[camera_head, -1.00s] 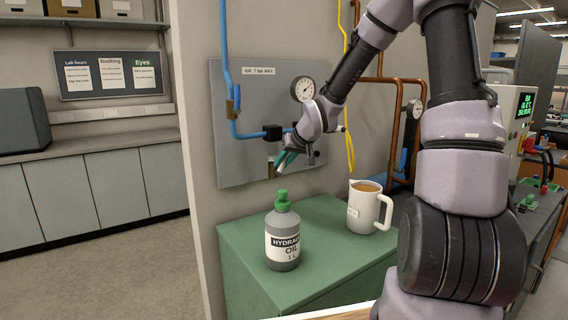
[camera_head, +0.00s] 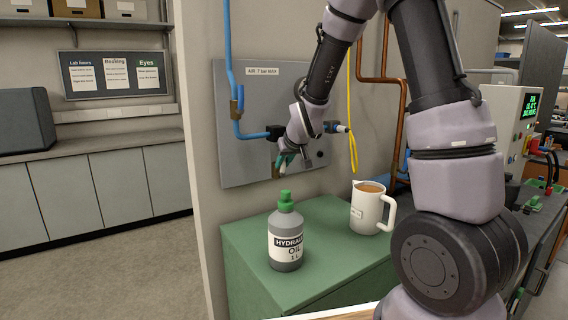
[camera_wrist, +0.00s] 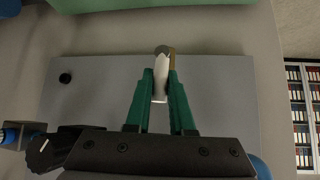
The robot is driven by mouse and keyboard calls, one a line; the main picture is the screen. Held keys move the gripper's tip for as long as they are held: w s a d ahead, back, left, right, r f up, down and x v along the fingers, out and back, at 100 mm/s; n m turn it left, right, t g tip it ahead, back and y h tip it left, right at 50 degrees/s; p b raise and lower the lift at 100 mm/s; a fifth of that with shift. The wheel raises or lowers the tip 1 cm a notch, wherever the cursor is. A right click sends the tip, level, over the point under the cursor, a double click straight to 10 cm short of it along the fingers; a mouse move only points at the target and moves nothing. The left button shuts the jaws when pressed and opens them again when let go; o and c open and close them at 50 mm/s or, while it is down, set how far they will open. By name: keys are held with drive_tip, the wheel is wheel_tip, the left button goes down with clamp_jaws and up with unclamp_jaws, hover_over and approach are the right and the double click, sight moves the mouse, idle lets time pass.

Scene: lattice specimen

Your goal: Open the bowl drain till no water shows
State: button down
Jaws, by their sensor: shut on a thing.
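My gripper (camera_head: 283,160) is in front of the grey wall panel (camera_head: 232,150), below the blue air line and its black fitting. In the wrist view its green fingers (camera_wrist: 161,82) are closed on a small pale and brass-coloured part (camera_wrist: 163,58), which I take to be the bowl drain. In the head view a bit of brass (camera_head: 275,171) shows just beside the fingertips. The bowl is mostly hidden by my gripper and wrist. I cannot tell whether water shows in it or how far the drain is turned.
A grey hydraulic oil bottle (camera_head: 286,238) with a green cap stands on the green cabinet (camera_head: 325,213) below. A white jug (camera_head: 368,212) holding brown liquid stands to its right. A yellow hose (camera_head: 353,150) hangs right of my wrist, beside copper pipes (camera_head: 398,120).

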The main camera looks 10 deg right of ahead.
drive_tip(key=shift+s+f, duration=0.2)
drive_tip(key=shift+f, duration=0.1)
drive_tip(key=c, duration=0.8)
unclamp_jaws()
drive_tip(key=shift+w+r, duration=0.1)
drive_tip(key=shift+r, duration=0.05)
drive_tip(key=shift+r, duration=0.1)
